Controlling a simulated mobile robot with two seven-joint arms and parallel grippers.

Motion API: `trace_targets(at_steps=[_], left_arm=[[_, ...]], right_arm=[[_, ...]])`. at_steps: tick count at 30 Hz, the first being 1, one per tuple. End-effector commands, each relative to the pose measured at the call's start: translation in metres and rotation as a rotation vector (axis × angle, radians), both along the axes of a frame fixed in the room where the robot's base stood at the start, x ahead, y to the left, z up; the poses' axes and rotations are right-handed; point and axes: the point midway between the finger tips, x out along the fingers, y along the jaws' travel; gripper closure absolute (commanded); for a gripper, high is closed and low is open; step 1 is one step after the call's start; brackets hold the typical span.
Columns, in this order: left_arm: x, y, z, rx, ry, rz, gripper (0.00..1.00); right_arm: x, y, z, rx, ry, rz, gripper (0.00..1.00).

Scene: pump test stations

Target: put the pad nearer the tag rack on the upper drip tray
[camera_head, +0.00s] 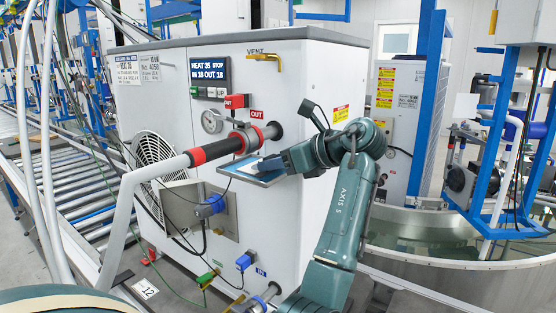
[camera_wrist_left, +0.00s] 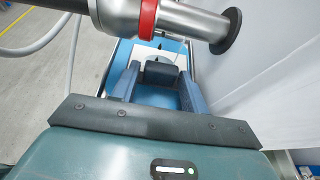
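The upper drip tray (camera_head: 270,179) is a shallow blue tray with a metal rim on the front of the white pump cabinet. It fills the middle of the left wrist view (camera_wrist_left: 124,56). A white pad (camera_head: 243,167) with a dark block on top is over the tray; it also shows in the left wrist view (camera_wrist_left: 147,51). My left gripper (camera_head: 262,165) is low over the tray, its fingers close on both sides of the dark block (camera_wrist_left: 160,73). Whether the pad touches the tray is hard to tell. My right gripper is not in view. I cannot make out the tag rack.
A pipe with a black sleeve and red collars (camera_head: 212,150) passes close above the tray, and its flange (camera_wrist_left: 228,31) is near my left fingers. The cabinet wall (camera_head: 300,110) stands right behind. A roller conveyor (camera_head: 85,200) is left, a round metal tank (camera_head: 440,260) right.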

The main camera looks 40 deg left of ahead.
Motion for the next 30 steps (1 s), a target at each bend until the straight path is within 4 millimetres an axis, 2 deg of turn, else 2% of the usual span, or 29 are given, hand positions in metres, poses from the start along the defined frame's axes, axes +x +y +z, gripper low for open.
trace_targets(at_steps=[1, 4, 14, 17, 24, 30], left_arm=[[0.0, 0.0, 0.0, 0.0, 0.0, 0.0, 0.52], [0.0, 0.0, 0.0, 0.0, 0.0, 0.0, 0.43], [0.0, -0.001, 0.005, -0.001, -0.002, 0.0, 0.43], [0.002, -0.013, 0.008, -0.002, -0.002, -0.002, 0.43], [0.007, -0.061, 0.028, -0.001, -0.002, -0.005, 0.43], [0.011, -0.094, 0.043, 0.0, -0.001, -0.003, 0.43]], right_arm=[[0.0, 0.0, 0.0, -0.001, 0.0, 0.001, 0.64], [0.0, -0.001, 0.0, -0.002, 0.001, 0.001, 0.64], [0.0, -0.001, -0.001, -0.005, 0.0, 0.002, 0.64], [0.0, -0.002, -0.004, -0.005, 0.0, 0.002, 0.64], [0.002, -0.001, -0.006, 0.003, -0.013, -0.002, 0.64], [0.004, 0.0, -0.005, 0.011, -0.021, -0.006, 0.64]])
